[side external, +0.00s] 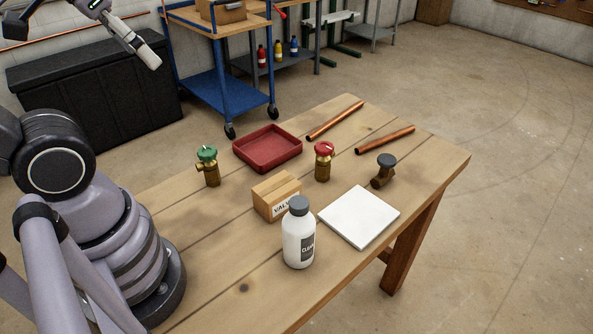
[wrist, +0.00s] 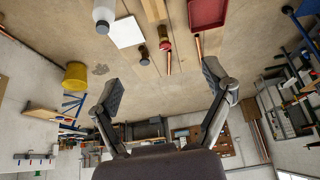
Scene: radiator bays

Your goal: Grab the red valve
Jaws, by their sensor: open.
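The red valve (side external: 323,161) stands upright on the wooden table, with a round red handle on a brass body. In the wrist view its red top (wrist: 164,45) shows near the upper middle. My gripper (wrist: 163,86) is open and empty, its two fingers wide apart. The valve appears beyond the fingertips, between their lines, and nothing touches it. In the side external view only part of my arm's end shows at the top left, high above the table and well away from the valve.
Near the valve are a cardboard box (side external: 277,196), a white bottle (side external: 299,240), a white plate (side external: 359,216), a dark-topped valve (side external: 383,171) and a red tray (side external: 268,149). A green-topped valve (side external: 208,166) stands left. Two copper pipes (side external: 335,121) (side external: 385,140) lie behind.

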